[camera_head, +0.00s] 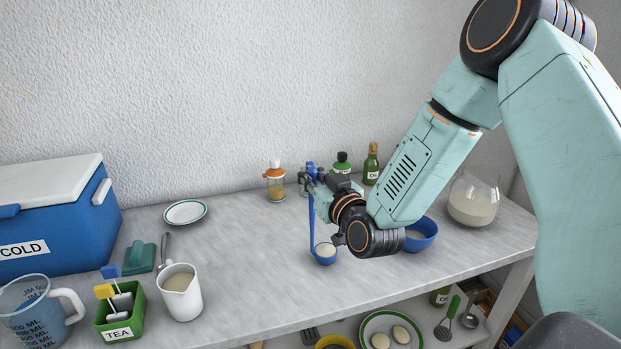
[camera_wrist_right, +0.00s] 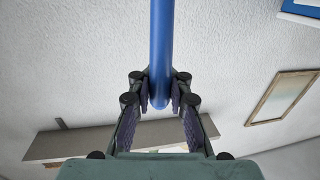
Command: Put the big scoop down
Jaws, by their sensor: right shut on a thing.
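The big scoop is blue, with a long upright handle (camera_head: 312,228) and a small round bowl (camera_head: 326,254) holding pale contents. My right gripper (camera_head: 314,178) is shut on the upper part of the handle, and the bowl hangs below it, low over the worktop. I cannot tell whether the bowl touches the surface. In the right wrist view the blue handle (camera_wrist_right: 161,45) runs between the two fingers of my right gripper (camera_wrist_right: 160,100). My left gripper is not in view.
A blue bowl (camera_head: 424,232) with pale contents stands right of the scoop, partly behind my arm. A glass jar (camera_head: 474,201), an orange-topped shaker (camera_head: 275,184) and green bottles (camera_head: 371,165) stand at the back. The middle worktop (camera_head: 250,255) is clear.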

